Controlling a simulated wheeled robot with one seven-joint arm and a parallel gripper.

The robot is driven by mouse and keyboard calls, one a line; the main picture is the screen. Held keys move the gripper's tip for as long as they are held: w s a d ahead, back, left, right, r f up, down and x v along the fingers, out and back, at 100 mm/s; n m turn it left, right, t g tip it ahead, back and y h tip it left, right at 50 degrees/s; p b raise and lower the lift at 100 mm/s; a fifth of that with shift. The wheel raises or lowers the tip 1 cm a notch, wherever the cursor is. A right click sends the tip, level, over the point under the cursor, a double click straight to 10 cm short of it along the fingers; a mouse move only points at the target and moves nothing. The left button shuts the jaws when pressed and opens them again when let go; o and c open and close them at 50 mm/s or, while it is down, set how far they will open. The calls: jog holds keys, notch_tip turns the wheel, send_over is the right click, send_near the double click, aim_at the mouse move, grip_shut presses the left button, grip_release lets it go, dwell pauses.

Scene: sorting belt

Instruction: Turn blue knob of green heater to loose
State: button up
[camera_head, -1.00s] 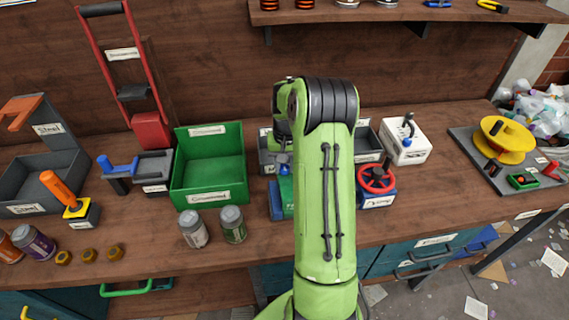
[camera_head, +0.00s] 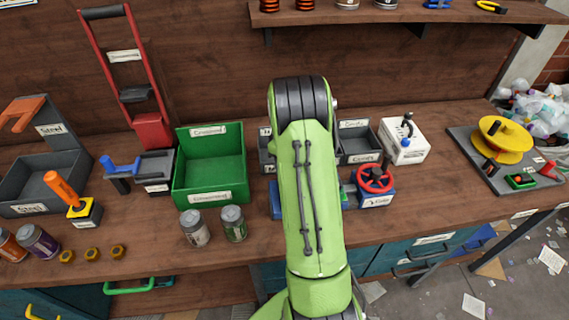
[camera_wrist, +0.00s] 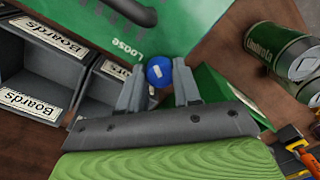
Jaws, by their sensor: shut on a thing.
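The green heater (camera_wrist: 185,22) fills the top of the wrist view, with the word "Loose" printed on its face. Its blue knob (camera_wrist: 158,72) sits below that word, with a short white mark on it. My gripper (camera_wrist: 159,80) has its two grey fingers on either side of the knob, shut on it. In the head view my green arm covers most of the heater, and the gripper and knob are hidden behind it.
Grey bins labelled "Boards" (camera_wrist: 30,107) stand close by at left in the wrist view. A red valve wheel (camera_head: 376,178) is just right of my arm. A green bin (camera_head: 208,197) and two cans (camera_head: 194,226) stand to the left. A white box (camera_head: 404,147) stands behind right.

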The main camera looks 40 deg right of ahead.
jog(key=n, duration=0.4)
jog(key=shift+w+n, duration=0.1)
jog(key=shift+n, duration=0.2)
jog(key=n, duration=0.3)
jog(key=shift+n+b, duration=0.3)
jog(key=shift+b, duration=0.1)
jog(key=n+b, duration=0.1)
jog(key=n, duration=0.3)
jog(key=shift+n, duration=0.3)
jog(key=shift+n+b, duration=0.75)
jog(key=shift+n, duration=1.05)
jog(key=o, duration=1.1)
jog(key=shift+c, duration=0.2)
